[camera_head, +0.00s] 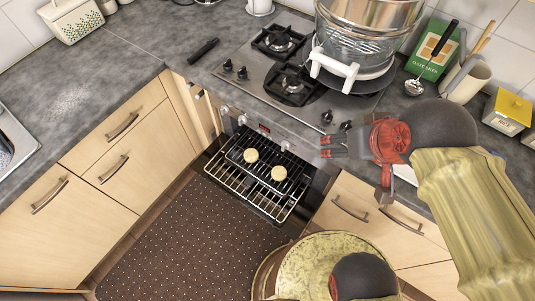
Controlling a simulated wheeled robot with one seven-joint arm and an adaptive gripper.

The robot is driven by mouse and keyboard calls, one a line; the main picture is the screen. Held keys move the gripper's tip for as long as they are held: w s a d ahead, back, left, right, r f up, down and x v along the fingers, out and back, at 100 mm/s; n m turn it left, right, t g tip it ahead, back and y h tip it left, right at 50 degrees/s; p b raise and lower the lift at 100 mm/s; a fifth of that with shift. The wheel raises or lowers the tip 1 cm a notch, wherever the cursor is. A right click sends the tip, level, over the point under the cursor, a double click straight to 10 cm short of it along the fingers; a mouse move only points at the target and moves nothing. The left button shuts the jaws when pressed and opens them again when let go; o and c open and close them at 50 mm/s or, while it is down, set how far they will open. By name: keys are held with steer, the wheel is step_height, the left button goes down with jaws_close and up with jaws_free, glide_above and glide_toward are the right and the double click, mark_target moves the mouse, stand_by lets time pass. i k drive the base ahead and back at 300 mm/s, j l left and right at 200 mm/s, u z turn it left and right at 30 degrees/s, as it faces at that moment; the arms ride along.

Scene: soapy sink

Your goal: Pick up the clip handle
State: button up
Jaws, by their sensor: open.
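A small dark, elongated object (203,51), which looks like the clip handle, lies on the grey worktop left of the gas hob. My gripper (326,147) is in the air in front of the hob's right side, with its fingers pointing left. It is open and empty, well to the right of the handle and apart from it. Nothing covers the handle.
The oven door is open, and a rack (262,192) and tray with two round pale buns (251,155) stick out below the hob (290,65). A large glass-sided pot (365,38) stands at the hob's right. The worktop (130,75) left of the handle is clear.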

mark_target(210, 45)
steer(key=i+j, duration=0.15)
steer(key=j, duration=0.2)
steer(key=i+j, duration=0.15)
steer(key=j, duration=0.2)
steer(key=i+j, duration=0.2)
steer(key=j, duration=0.2)
steer(key=i+j, duration=0.15)
steer(key=j, duration=0.2)
steer(key=i+j+z, duration=0.1)
steer(key=j, duration=0.25)
steer(key=i+j, duration=0.2)
steer(key=j, duration=0.15)
steer(key=i+j, duration=0.15)
steer(key=j, duration=0.25)
steer(key=i+j, duration=0.15)
steer(key=j, duration=0.2)
